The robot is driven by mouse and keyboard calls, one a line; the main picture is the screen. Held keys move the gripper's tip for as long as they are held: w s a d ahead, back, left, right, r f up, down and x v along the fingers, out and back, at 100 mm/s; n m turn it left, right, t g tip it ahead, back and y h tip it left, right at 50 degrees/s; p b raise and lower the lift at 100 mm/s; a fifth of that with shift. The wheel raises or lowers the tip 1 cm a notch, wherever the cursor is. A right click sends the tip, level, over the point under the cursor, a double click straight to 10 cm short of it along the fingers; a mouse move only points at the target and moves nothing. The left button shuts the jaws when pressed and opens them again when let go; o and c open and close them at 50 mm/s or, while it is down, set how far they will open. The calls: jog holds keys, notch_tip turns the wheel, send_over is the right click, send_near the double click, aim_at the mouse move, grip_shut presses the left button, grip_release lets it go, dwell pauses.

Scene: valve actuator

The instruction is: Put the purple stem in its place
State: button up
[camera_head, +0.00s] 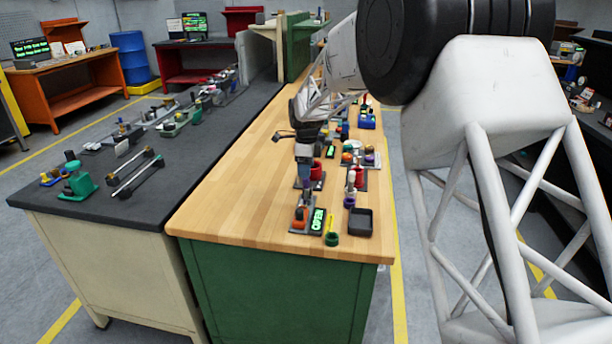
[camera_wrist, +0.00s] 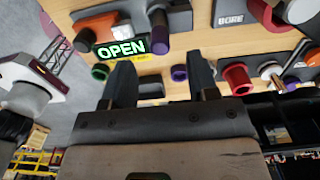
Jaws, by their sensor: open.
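In the wrist view a dark purple upright piece (camera_wrist: 160,32), the likeliest purple stem, stands on a grey mount (camera_wrist: 178,20) beside an orange part (camera_wrist: 110,26). A purple ring-shaped holder (camera_wrist: 179,73) sits on the wooden table and shows between my fingers. In the head view a purple piece (camera_head: 349,202) stands just behind the black tray. My gripper (camera_wrist: 163,80) is open, with nothing seen between its fingers.
A green lit OPEN sign (camera_head: 318,221), a green cup (camera_head: 332,239) and a black tray (camera_head: 360,222) lie near the front edge. The wooden top's left side (camera_head: 230,190) is clear.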

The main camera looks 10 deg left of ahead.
jog(key=shift+r, duration=0.3)
dwell(0.6)
jog(key=shift+s+d+r, duration=0.15)
jog(key=shift+d+r, duration=0.05)
jog(key=shift+d, duration=0.05)
jog(key=s+d+r+n+t, duration=0.1)
jog(key=s+d+r+n, duration=0.3)
jog(key=s+d+r, duration=0.5)
jog(key=s+d+r+n, duration=0.4)
jog(key=s+d, duration=0.8)
jog(key=s+d+f+n, duration=0.1)
jog(key=s+d+n, duration=0.2)
jog(key=s, duration=0.7)
jog(key=s+d+f+n+t, duration=0.1)
jog(key=s+d+n, duration=0.2)
jog(key=s, duration=0.8)
jog(key=s+d+f+n, duration=0.1)
jog(key=s+d+n, duration=0.2)
jog(key=s+d, duration=0.4)
jog(key=s, duration=0.3)
jog(key=shift+s+f+n+t, duration=0.25)
jog(key=shift+s+n+t, duration=0.05)
jog(key=shift+s+n, duration=0.1)
jog(key=shift+w, duration=0.15)
